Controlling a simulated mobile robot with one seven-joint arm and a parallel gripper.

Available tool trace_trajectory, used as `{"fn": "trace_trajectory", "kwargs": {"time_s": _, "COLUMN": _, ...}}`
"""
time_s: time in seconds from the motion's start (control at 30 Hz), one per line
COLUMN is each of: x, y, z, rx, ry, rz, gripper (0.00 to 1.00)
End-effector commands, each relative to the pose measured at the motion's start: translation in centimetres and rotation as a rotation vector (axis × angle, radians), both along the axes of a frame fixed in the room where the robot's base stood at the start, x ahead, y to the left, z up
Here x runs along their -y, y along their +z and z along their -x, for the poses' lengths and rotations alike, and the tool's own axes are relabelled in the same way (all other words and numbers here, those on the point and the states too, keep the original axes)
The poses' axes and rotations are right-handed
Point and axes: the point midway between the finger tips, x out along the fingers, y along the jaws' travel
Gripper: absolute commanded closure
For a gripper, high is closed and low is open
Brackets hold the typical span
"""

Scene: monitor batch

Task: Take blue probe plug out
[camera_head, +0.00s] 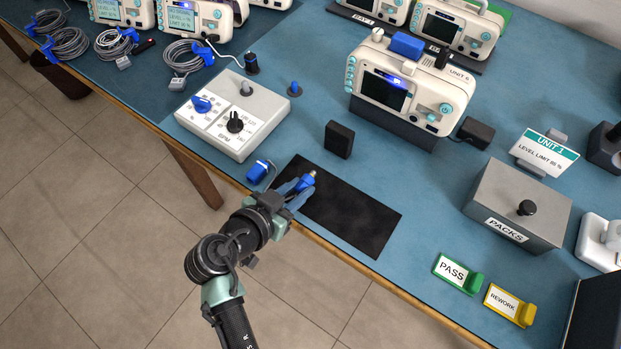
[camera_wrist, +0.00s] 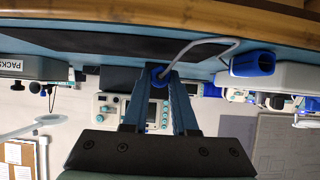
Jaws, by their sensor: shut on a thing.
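My gripper (camera_head: 302,186) is low over the left end of a black mat, near the table's front edge. It is shut on a blue plug (camera_head: 306,180), which appears apart from any monitor. In the wrist view the blue plug (camera_wrist: 159,73) sits between the tips of my gripper (camera_wrist: 161,80), with a grey cable (camera_wrist: 205,42) running from it. The cable leads toward a blue and white probe (camera_wrist: 252,63), which also shows in the head view (camera_head: 260,171) left of my gripper. The fingers hide part of the plug.
The black mat (camera_head: 355,217) is otherwise bare. A black block (camera_head: 339,139) stands behind it, and a white dial box (camera_head: 232,113) is at left. The Unit 6 monitor (camera_head: 410,89) stands further back. A grey PACKS box (camera_head: 520,205) and PASS (camera_head: 457,273) and REWORK (camera_head: 510,304) signs are at right.

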Motion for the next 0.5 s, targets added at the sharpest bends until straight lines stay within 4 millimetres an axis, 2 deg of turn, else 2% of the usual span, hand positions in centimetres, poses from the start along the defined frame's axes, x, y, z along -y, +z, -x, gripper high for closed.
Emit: {"fn": "trace_trajectory", "kwargs": {"time_s": 0.5, "x": 0.0, "y": -1.5, "z": 0.0, "rx": 0.000, "ry": 0.000, "rz": 0.000, "gripper": 1.00}}
